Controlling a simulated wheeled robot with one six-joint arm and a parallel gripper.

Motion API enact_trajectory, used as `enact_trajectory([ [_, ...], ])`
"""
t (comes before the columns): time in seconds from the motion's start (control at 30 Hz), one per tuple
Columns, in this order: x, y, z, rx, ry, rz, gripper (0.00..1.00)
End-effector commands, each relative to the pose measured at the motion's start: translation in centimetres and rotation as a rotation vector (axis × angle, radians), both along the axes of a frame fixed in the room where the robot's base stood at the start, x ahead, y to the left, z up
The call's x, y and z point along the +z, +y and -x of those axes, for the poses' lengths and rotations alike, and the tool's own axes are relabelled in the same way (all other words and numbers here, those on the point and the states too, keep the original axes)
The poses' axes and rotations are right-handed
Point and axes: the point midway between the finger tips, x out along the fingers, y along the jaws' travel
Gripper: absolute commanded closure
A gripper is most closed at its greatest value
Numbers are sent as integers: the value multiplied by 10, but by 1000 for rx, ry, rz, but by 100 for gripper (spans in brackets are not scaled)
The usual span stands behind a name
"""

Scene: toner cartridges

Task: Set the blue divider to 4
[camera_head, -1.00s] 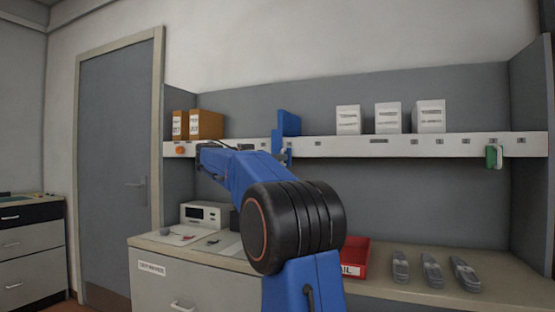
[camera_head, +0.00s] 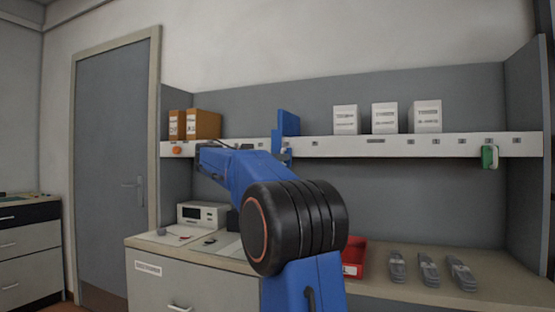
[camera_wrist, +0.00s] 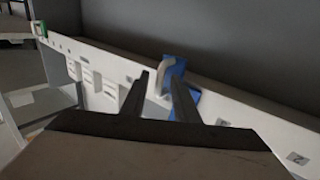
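The blue divider (camera_head: 288,124) stands upright on the white-fronted shelf, left of the white boxes. In the wrist view the divider (camera_wrist: 174,70) shows just past my fingertips, with a pale hooked part at the shelf's front edge. My gripper (camera_wrist: 161,82) has its two dark fingers apart, with the pale part seen between them and the right finger overlapping the blue. I cannot tell whether they touch. In the head view my arm hides the gripper. Small tags line the shelf's front rail (camera_head: 350,145); one tag near the right of the wrist view seems to read 2.
Orange-brown boxes (camera_head: 195,124) stand left on the shelf, white boxes (camera_head: 385,118) to the right. A green-and-white piece (camera_head: 489,157) hangs on the rail's right part. Below, the counter holds a red tray (camera_head: 354,258), grey tools (camera_head: 429,270) and a white device (camera_head: 201,214).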

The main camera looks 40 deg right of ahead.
Motion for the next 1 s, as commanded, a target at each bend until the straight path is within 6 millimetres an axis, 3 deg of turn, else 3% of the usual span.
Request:
enact_trajectory([
  [0.17, 0, 18, -4, 3, 0, 0, 72],
  [0.8, 0, 137, -28, 3, 0, 0, 72],
  [1.0, 0, 161, -33, 3, 0, 0, 72],
])
